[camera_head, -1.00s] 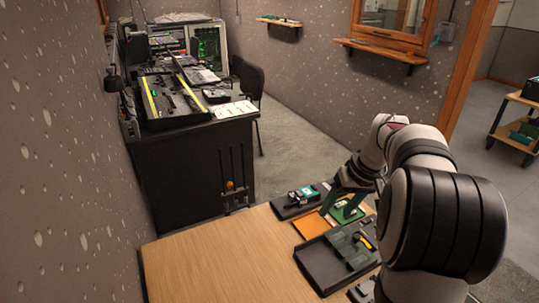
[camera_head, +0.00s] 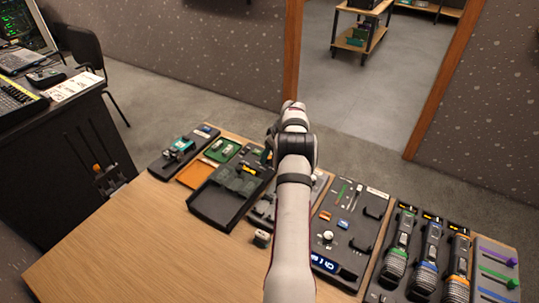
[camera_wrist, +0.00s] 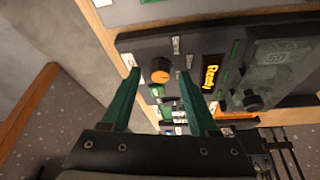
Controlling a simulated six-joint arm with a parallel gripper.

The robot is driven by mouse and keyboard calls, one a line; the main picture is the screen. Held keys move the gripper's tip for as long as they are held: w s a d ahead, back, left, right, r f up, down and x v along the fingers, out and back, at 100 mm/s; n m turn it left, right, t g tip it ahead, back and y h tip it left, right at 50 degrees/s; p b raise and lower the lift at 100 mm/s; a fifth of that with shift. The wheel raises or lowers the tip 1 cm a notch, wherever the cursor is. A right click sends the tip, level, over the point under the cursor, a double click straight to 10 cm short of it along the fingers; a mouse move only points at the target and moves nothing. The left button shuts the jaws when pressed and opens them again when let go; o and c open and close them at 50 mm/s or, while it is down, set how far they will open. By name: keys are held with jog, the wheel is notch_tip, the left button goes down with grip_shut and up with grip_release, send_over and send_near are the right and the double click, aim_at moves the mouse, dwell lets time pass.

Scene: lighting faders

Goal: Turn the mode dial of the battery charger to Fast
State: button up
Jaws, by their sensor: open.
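In the wrist view my gripper (camera_wrist: 159,74) is open, with its two green fingers apart and nothing held. An orange round dial (camera_wrist: 161,72) on a dark panel (camera_wrist: 140,45) appears between the fingertips; I cannot tell whether they are at its depth. Small white labels sit beside the dial, too small to read surely. A lit yellow display (camera_wrist: 209,75), apparently reading "Ready", is to the right on the same panel; it seems to be the battery charger. In the head view my arm hides most of my gripper and the dial.
A black tray (camera_head: 212,209) lies left of my arm. Right of it stand a panel with a white knob (camera_head: 328,236), several handheld microphones (camera_head: 427,255) and a fader panel (camera_head: 497,270). The table's front left (camera_head: 130,235) is clear.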

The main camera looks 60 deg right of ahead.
jog(key=shift+w+f, duration=0.15)
jog(key=shift+f, duration=0.2)
grip_shut()
jog(key=shift+m, duration=0.4)
jog(key=m+h, duration=0.1)
jog(key=m, duration=0.2)
jog(key=m+g+h, duration=0.1)
jog(key=m, duration=0.1)
jog(key=shift+w+a+r+m, duration=0.1)
jog(key=shift+w+a+m, duration=0.05)
jog(key=shift+m, duration=0.25)
jog(key=m+g, duration=0.1)
jog(key=m, duration=0.1)
jog(key=m+g+h, duration=0.1)
jog(key=m, duration=0.2)
jog(key=shift+w, duration=0.1)
jog(key=shift+m, duration=0.3)
